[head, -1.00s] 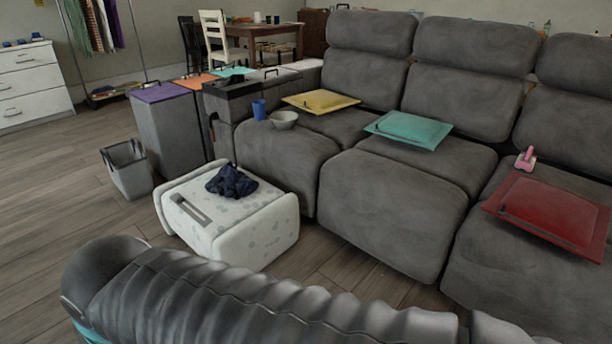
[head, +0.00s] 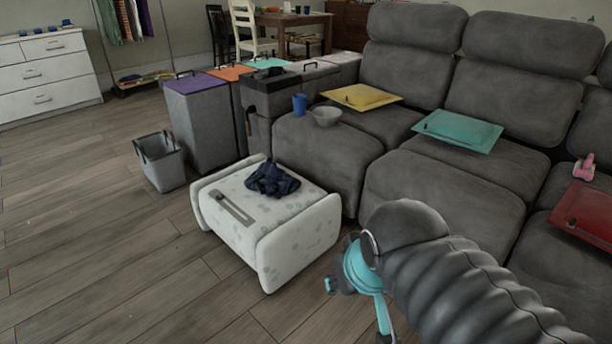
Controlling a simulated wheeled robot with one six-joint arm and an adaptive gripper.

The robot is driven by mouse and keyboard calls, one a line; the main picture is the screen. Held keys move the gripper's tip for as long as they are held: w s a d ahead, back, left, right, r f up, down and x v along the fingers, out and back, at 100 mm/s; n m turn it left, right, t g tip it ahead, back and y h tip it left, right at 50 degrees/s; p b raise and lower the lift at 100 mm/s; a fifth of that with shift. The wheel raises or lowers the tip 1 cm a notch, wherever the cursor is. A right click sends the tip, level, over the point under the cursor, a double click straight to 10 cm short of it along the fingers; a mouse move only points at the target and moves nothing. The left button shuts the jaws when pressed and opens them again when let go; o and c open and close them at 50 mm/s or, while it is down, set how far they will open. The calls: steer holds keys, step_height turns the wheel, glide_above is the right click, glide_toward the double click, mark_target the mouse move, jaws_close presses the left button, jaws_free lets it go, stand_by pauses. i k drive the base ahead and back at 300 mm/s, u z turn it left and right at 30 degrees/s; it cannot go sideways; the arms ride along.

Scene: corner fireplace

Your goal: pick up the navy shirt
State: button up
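The navy shirt (head: 272,180) lies crumpled on top of a white, spotted ottoman (head: 290,241), near its back edge. A grey bar or handle lies on the ottoman's top in front of the shirt. My arm comes in from the lower right. Its teal wrist part shows to the right of the ottoman and in front of the sofa, apart from the shirt. My gripper's fingers are not clearly seen, so I cannot tell whether they are open or shut. Nothing covers the shirt.
A grey sofa (head: 425,189) stands behind and right of the ottoman, with a yellow cushion (head: 361,97), a teal cushion, a blue cup (head: 299,104) and a bowl (head: 326,116). A grey bin (head: 163,165) and lidded boxes stand to the left. Wooden floor at left and front is clear.

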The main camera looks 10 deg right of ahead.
mark_target(269, 178)
steer(key=u, duration=0.25)
steer(key=i, duration=1.6)
steer(key=z, duration=0.35)
